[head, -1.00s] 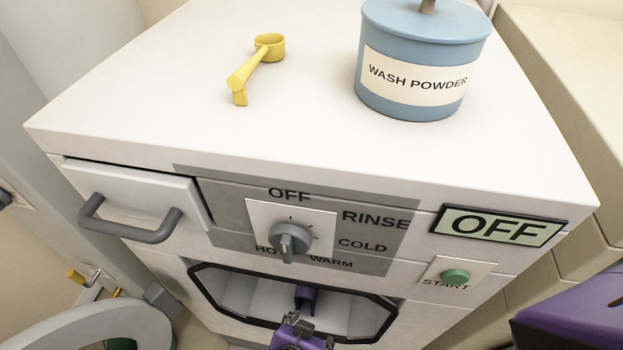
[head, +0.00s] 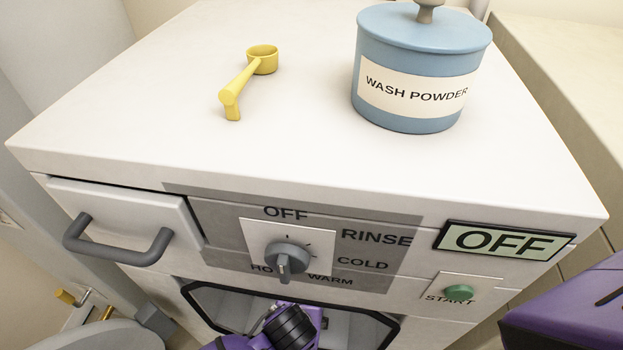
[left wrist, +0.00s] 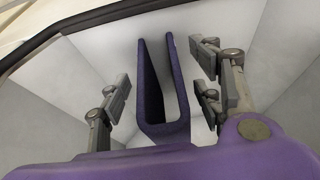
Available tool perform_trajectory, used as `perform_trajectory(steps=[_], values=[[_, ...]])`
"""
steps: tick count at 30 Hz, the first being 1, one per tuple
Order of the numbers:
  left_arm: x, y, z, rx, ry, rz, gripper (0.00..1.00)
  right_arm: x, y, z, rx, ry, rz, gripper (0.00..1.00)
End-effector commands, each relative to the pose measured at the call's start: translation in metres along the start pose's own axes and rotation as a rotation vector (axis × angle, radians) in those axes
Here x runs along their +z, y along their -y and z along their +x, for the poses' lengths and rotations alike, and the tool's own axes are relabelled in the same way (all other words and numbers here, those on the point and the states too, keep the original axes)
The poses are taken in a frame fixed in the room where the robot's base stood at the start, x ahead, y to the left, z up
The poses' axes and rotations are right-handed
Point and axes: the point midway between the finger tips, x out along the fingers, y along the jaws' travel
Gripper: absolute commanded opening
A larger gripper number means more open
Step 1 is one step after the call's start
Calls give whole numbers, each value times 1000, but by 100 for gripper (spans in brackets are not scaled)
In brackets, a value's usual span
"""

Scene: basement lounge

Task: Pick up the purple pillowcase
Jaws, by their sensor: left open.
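The purple pillowcase (left wrist: 152,110) shows in the left wrist view as a dark, U-shaped folded piece inside the pale drum of the washing machine. My left gripper (left wrist: 163,88) is open, with its fingers on either side of the pillowcase and visible gaps between. In the head view my purple left wrist covers much of the machine's front opening (head: 213,303), and I cannot clearly make out the pillowcase there. My right gripper is not in view.
The opening's dark rim (left wrist: 100,14) lies close around my left arm. On the washing machine's top (head: 300,125) are a yellow scoop (head: 240,85) and a blue wash powder tub (head: 420,60). A drawer handle (head: 118,250) sticks out at the left. The dial (head: 287,258) sits above the opening.

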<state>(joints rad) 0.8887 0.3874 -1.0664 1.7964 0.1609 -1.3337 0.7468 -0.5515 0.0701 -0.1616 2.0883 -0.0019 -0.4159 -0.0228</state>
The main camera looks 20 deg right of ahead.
Motion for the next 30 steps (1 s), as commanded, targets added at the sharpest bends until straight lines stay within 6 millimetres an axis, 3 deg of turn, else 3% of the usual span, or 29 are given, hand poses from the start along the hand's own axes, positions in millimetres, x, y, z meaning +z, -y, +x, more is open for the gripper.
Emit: perform_trajectory(steps=[3,9,17,29,30], values=[[-22,0,9,-2,-3,1,59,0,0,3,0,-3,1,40],[-17,0,36,0,1,0,59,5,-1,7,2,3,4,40],[-18,0,37,0,-1,0,59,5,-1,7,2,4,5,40],[-17,1,37,-1,-1,0,10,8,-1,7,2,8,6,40],[-18,0,37,0,-1,0,9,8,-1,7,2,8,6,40]])
